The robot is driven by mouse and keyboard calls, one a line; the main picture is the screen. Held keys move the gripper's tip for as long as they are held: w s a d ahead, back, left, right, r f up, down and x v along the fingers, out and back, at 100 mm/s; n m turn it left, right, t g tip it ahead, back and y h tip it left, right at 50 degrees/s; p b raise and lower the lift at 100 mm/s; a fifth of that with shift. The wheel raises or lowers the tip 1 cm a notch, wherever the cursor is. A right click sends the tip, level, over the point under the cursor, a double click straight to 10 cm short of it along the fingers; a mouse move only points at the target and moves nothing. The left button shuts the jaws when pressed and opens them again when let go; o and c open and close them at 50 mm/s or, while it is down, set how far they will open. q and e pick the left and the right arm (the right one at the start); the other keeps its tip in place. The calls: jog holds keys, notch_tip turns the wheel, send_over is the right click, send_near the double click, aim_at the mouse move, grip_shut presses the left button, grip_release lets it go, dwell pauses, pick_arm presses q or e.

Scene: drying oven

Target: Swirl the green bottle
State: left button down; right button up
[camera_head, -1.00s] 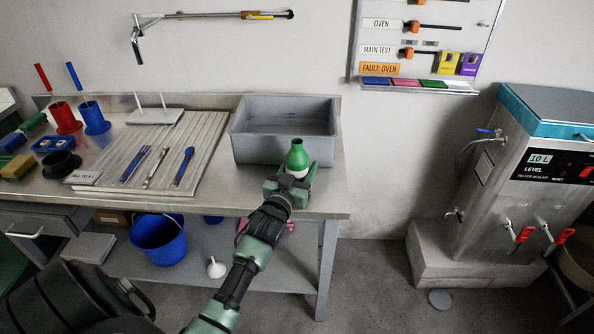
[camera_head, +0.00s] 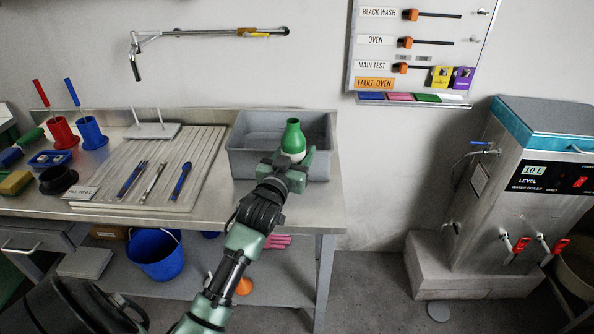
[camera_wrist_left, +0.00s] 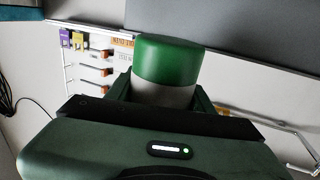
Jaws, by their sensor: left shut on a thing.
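The green bottle (camera_head: 293,137) has a green neck and shoulder above a pale band. It stands roughly upright in my left gripper (camera_head: 288,165), in front of the grey basin. In the left wrist view the bottle (camera_wrist_left: 167,62) shows its green end and pale grey part between the fingers of my left gripper (camera_wrist_left: 160,95), which is shut on it. The lower part of the bottle is hidden by the gripper. My right gripper is not in view.
The grey basin (camera_head: 240,160) stands on the steel bench (camera_head: 215,202) right behind the bottle. A ribbed drainboard (camera_head: 200,150) with brushes lies to the left.

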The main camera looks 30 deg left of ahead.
pick_arm(q)
notch_tip(320, 180, up, 10)
jog(key=shift+r+p, duration=0.1)
jog(key=shift+p, duration=0.4)
notch_tip(320, 180, up, 4)
jog(key=p, duration=0.4)
